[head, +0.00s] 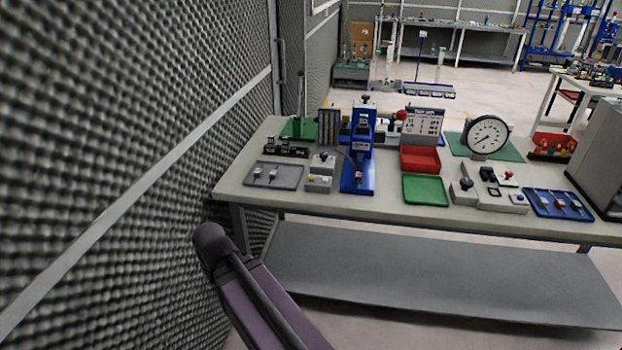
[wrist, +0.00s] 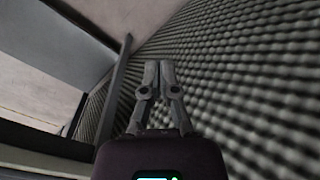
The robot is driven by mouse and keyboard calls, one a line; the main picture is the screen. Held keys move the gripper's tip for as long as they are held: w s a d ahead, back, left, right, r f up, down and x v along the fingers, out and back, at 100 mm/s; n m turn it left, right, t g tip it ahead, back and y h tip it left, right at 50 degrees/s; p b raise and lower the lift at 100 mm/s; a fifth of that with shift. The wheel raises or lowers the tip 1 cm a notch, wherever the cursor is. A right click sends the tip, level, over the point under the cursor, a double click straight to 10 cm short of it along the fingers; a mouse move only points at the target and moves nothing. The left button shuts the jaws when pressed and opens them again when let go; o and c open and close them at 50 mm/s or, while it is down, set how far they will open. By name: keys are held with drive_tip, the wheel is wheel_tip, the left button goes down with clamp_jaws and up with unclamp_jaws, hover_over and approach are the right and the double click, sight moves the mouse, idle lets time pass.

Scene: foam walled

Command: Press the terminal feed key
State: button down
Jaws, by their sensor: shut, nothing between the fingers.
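A blue bench press (head: 360,150) stands upright on the workbench (head: 285,207). Small grey boxes with knobs or buttons sit left of it: one in front (head: 319,184) and one behind (head: 323,163). More small control boxes, including one with a lever (head: 463,192) and one with a red button (head: 507,180), sit at the right. Labels are too small to read, so I cannot tell which is the terminal feed key. My gripper (wrist: 160,66) is shut and empty in the wrist view, beside the foam wall and apart from these controls. It is not visible in the head view.
The textured foam wall (head: 120,190) runs close along the left. A red bin (head: 420,159), green tray (head: 426,189), round dial gauge (head: 487,136) and blue tray (head: 558,205) stand on the bench. A grey lower shelf (head: 430,280) extends beneath.

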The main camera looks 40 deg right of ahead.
drive_tip(key=w+d+r+m+t+y+p, duration=0.1)
drive_tip(key=w+d+r+t+y+p, duration=0.1)
drive_tip(key=w+d+r+p, duration=0.55)
wheel_tip(320, 180, up, 13)
drive_tip(key=m+t+p, duration=0.5)
drive_tip(key=t+p, duration=0.2)
hover_over(312, 178)
drive_tip(key=shift+s+d+f, duration=0.1)
drive_tip(key=shift+f, duration=0.15)
drive_tip(key=shift+f+b, duration=0.15)
drive_tip(key=shift+b, duration=0.2)
wheel_tip(312, 178, down, 8)
drive_tip(key=b, duration=0.8)
drive_tip(key=shift+f, duration=0.25)
drive_tip(key=shift+f+b, duration=0.95)
drive_tip(key=shift+b, duration=0.25)
drive_tip(key=shift+r, duration=0.2)
idle(0.5)
drive_tip(key=shift+r+p, duration=0.8)
drive_tip(key=shift+p, duration=0.2)
